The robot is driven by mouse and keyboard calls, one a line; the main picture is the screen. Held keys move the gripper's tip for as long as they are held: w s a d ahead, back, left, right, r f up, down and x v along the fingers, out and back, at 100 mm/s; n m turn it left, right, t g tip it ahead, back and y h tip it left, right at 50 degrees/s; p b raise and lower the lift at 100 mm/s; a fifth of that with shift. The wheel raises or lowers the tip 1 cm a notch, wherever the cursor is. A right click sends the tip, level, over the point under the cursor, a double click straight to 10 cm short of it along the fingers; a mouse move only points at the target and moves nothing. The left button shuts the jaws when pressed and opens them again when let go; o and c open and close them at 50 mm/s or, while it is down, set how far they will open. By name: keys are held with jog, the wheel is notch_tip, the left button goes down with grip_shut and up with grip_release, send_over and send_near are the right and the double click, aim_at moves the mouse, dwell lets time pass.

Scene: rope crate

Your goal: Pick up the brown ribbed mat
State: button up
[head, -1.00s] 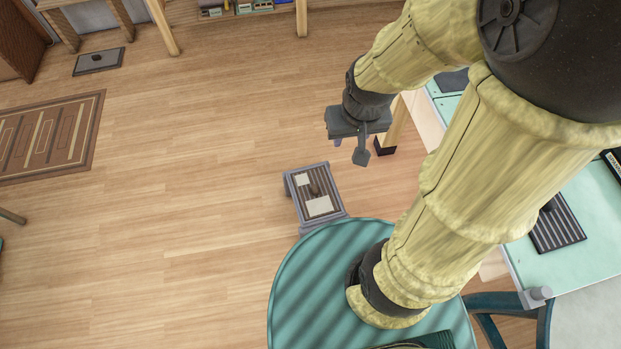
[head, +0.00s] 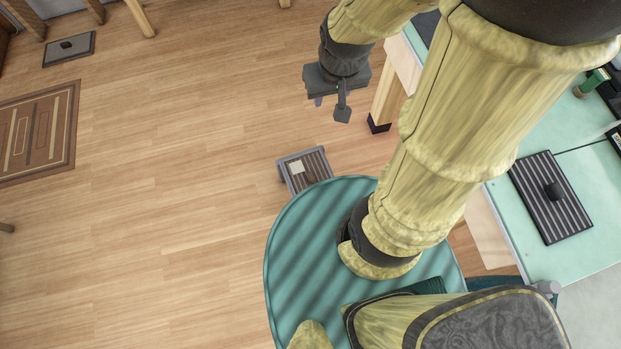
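A dark ribbed mat (head: 536,204) with pale stripes and a black knob lies on the mint-green table at the right. A second ribbed piece (head: 318,160), brownish grey in a grey frame, is on the floor just beyond my round teal base, which partly covers it. It bears a pale patch and a small brown knob. I cannot tell for sure which of the two is the brown ribbed mat. My gripper (head: 331,106) hangs above the floor, left of the table, with its fingers apart and nothing between them. It touches neither ribbed piece.
The mint-green table (head: 590,232) has a green-topped item (head: 592,84) and dark devices at its right. A wooden table leg (head: 386,101) stands near my gripper. A brown patterned rug (head: 38,133) and a grey mat (head: 69,48) lie left. The middle floor is clear.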

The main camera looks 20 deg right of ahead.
jog(key=shift+o, duration=1.4)
jog(key=shift+f, duration=0.15)
jog(key=n+b, duration=0.1)
jog(key=b, duration=4)
send_over(311, 176)
jog(key=s, duration=0.3)
jog(key=s+f+x, duration=0.1)
jog(key=s+x, duration=0.3)
jog(key=x, duration=1.5)
jog(key=s+f+x, duration=0.1)
jog(key=s+x, duration=0.3)
jog(key=x, duration=1.6)
jog(key=s+f+x, duration=0.1)
jog(key=s+x, duration=0.4)
jog(key=x, duration=1.5)
jog(key=shift+g, duration=0.4)
jog(key=shift+r, duration=0.1)
jog(key=f+b, duration=0.2)
jog(key=f, duration=0.2)
jog(key=w+f+b, duration=0.1)
jog(key=f+b, duration=0.1)
jog(key=f, duration=0.2)
jog(key=f+b, duration=0.2)
jog(key=f, duration=0.2)
jog(key=shift+w, duration=0.4)
jog(key=f+b, duration=0.4)
jog(key=f, duration=0.1)
jog(key=shift+w+f, duration=0.2)
jog(key=shift+w, duration=0.15)
jog(key=shift+r, duration=0.1)
